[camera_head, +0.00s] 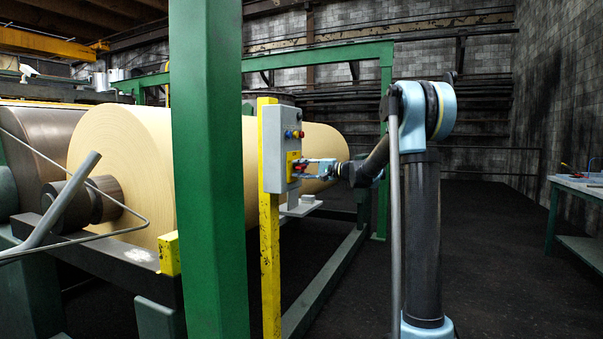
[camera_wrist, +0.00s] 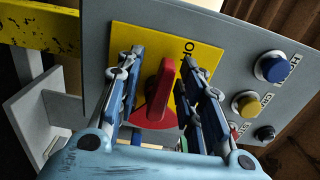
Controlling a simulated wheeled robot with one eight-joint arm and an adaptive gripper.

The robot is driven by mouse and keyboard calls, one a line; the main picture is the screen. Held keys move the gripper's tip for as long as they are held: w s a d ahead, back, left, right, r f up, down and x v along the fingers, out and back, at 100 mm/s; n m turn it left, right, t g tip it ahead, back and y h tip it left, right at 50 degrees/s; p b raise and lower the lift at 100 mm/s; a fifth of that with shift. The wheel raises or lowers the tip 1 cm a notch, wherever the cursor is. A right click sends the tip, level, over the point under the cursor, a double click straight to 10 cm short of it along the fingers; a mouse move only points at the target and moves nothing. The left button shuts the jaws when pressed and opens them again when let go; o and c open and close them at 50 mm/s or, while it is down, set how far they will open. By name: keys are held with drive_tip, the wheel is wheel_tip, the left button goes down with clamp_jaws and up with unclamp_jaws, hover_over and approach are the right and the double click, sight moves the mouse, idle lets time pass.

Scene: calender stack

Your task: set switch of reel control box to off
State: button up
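The reel control box (camera_head: 278,148) is a grey box on a yellow post, with its buttoned face turned to the right. Its red rotary switch (camera_wrist: 157,97) sits on a yellow plate (camera_wrist: 208,57) in the wrist view; part of a label beginning "O" shows above it, partly covered by a finger. My gripper (camera_wrist: 158,70) is open, with one finger on each side of the red switch and visible gaps between. In the head view my gripper (camera_head: 308,168) reaches the box's face from the right.
Blue (camera_wrist: 272,67), yellow (camera_wrist: 246,104) and dark (camera_wrist: 264,134) buttons sit beside the switch plate. A green post (camera_head: 210,170) stands left of the box, before a large tan roll (camera_head: 120,165). A workbench (camera_head: 585,187) is at the far right. The floor between is clear.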

drive_tip(key=v, duration=1.2)
drive_tip(key=s+d+f+n+g+h, duration=0.1)
drive_tip(key=s+f+h, duration=0.2)
drive_tip(key=s+f, duration=0.45)
drive_tip(key=s+d+f+n+g+h, duration=0.1)
drive_tip(key=s+f+h, duration=0.25)
drive_tip(key=s, duration=0.65)
drive_tip(key=s+f+g+h, duration=0.1)
drive_tip(key=s+f+h, duration=0.1)
drive_tip(key=s+f, duration=0.5)
drive_tip(key=s+d+f+n+h, duration=0.1)
drive_tip(key=s+d+f+h, duration=0.3)
drive_tip(key=s+d+f, duration=0.3)
drive_tip(key=s+d+f+n+g+h, duration=0.1)
drive_tip(key=s+d+f+h, duration=0.3)
drive_tip(key=s+d+f, duration=0.4)
drive_tip(key=s+f, duration=0.2)
drive_tip(key=s, duration=0.4)
drive_tip(key=shift+s+d+f, duration=0.2)
drive_tip(key=shift+s+f, duration=0.15)
drive_tip(key=shift+f, duration=0.05)
